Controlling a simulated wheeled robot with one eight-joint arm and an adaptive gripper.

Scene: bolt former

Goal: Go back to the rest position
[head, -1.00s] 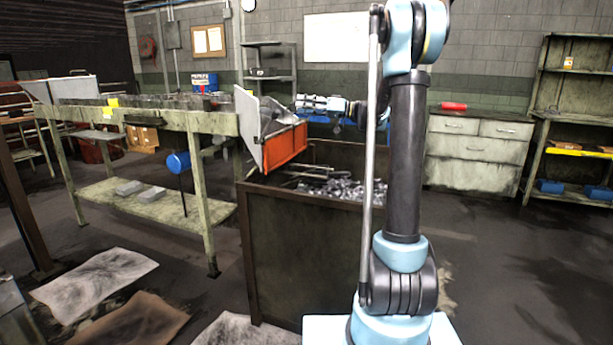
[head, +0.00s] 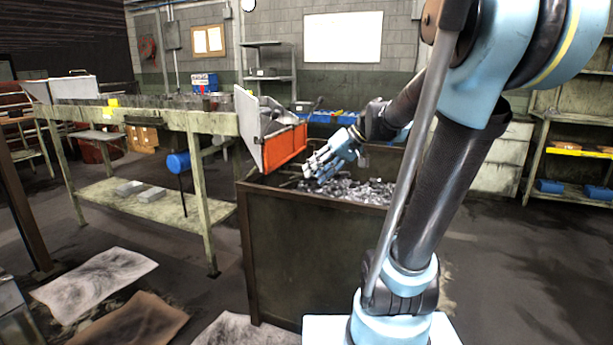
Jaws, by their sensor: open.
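My gripper (head: 314,172) shows in the head view at the end of my light blue and black arm. It hangs over the left part of a dark metal bin (head: 300,245), just above the grey metal parts (head: 358,189) in it. Its fingers point down and to the left, apart, and nothing shows between them. It is to the right of the orange chute (head: 285,147). I cannot tell if the fingertips touch the parts.
A worn green workbench (head: 165,119) stands at the left, with the chute at its end. A shelf (head: 570,150) stands at the right. Stained sheets (head: 95,282) lie on the floor at lower left. Dark floor is clear at the right.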

